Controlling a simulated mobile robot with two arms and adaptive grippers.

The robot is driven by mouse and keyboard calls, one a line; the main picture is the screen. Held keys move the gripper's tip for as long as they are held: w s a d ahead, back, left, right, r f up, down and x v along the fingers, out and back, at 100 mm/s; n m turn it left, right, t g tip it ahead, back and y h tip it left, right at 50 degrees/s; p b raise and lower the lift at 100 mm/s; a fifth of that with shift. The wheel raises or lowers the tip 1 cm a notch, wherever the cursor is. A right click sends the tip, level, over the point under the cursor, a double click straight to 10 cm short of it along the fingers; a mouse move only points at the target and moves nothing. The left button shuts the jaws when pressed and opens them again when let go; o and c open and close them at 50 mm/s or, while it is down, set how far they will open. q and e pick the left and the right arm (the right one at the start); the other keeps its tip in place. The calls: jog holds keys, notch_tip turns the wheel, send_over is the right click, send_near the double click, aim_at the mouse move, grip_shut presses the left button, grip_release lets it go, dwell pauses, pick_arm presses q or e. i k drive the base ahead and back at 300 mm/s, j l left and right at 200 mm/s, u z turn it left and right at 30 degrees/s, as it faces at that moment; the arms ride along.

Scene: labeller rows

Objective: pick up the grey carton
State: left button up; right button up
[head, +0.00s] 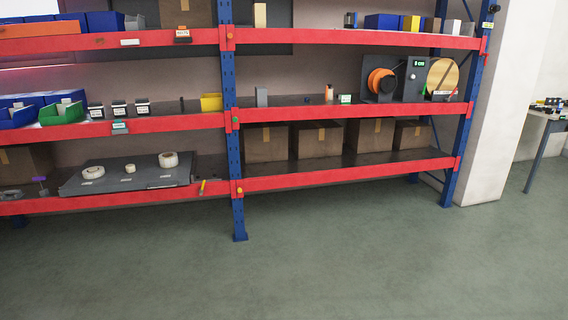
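A small upright grey carton (262,97) stands on the middle shelf (300,113), just right of the blue post (231,130). There is bare shelf around it. Another small light grey box (452,27) stands on the top shelf at the right, beside a yellow box (410,23) and a brown box (432,24). Neither of my grippers is in view.
A yellow bin (211,102) sits left of the post. An orange spool machine (381,82) stands farther right on the middle shelf. Brown cartons (267,143) line the lower shelf. The green floor (330,250) in front is clear. A white pillar (494,110) stands right.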

aim_at(261, 91)
jog(key=i, duration=2.25)
